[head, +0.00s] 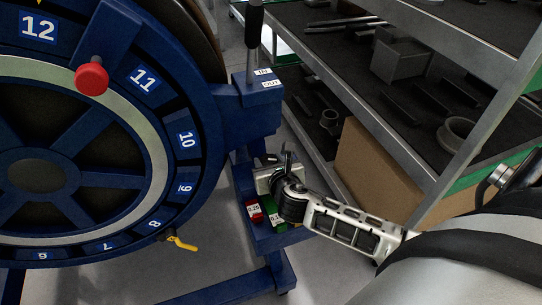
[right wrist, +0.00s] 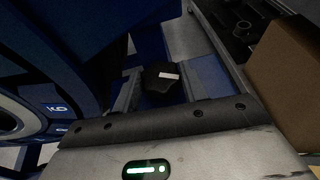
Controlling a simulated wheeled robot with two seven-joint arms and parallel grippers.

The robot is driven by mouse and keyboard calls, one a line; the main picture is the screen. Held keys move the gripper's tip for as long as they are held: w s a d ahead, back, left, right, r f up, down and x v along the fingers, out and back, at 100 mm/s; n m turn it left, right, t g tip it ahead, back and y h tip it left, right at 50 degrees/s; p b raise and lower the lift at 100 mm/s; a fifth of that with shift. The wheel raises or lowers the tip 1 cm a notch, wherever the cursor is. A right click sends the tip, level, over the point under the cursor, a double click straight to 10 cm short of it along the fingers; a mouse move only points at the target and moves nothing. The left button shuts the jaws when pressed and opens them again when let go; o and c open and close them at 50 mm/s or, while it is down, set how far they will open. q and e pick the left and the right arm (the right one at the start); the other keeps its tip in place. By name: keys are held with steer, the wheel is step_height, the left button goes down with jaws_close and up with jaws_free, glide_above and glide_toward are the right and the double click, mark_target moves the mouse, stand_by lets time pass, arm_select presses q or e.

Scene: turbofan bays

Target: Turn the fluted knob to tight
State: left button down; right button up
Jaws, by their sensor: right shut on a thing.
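The fluted knob (right wrist: 158,80) is black with a white pointer bar and shows in the right wrist view, between the fingers of my right gripper (right wrist: 160,92). The pointer bar lies nearly level across the picture. My right gripper is shut on the knob; in the head view the gripper (head: 278,168) is at the small blue stand beside the wheel and mostly hides the knob. No tight marking can be read in either view. My left gripper is not in view.
A big blue numbered wheel (head: 145,115) with a red knob (head: 91,79) fills the left. A black-handled lever (head: 254,28) stands above the IN and OUT labels. Red (head: 254,211) and green (head: 274,214) tagged items sit below my gripper. A shelf rack (head: 350,95) and cardboard box (head: 378,178) stand right.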

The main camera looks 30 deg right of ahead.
steer(key=shift+w+a+r+m+g+h+p, duration=0.15)
steer(key=shift+m+g+h+p, duration=0.1)
steer(key=shift+m+h, duration=0.25)
steer(key=shift+s+a+m+g+h+p, duration=0.1)
steer(key=shift+m+g+h+p, duration=0.1)
steer(key=shift+m+h, duration=0.25)
steer(key=m+g+h, duration=0.1)
steer(key=m+h+p, duration=0.1)
steer(key=shift+w+a+m+g+h, duration=0.15)
steer(key=shift+m+g+h, duration=0.2)
steer(key=m+g+h, duration=0.1)
steer(key=m, duration=0.1)
steer(key=m+g+h, duration=0.2)
steer(key=shift+w+a+g, duration=0.1)
steer(key=shift+w+g, duration=0.1)
steer(key=shift+g, duration=0.1)
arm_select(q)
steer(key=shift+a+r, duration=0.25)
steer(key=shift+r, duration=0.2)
arm_select(e)
steer(key=shift+m+g+h, duration=0.4)
steer(key=shift+m+g, duration=0.4)
steer(key=shift+g, duration=0.1)
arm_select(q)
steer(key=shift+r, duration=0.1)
arm_select(e)
steer(key=shift+f, duration=0.2)
steer(key=o, duration=1)
steer(key=shift+c, duration=0.2)
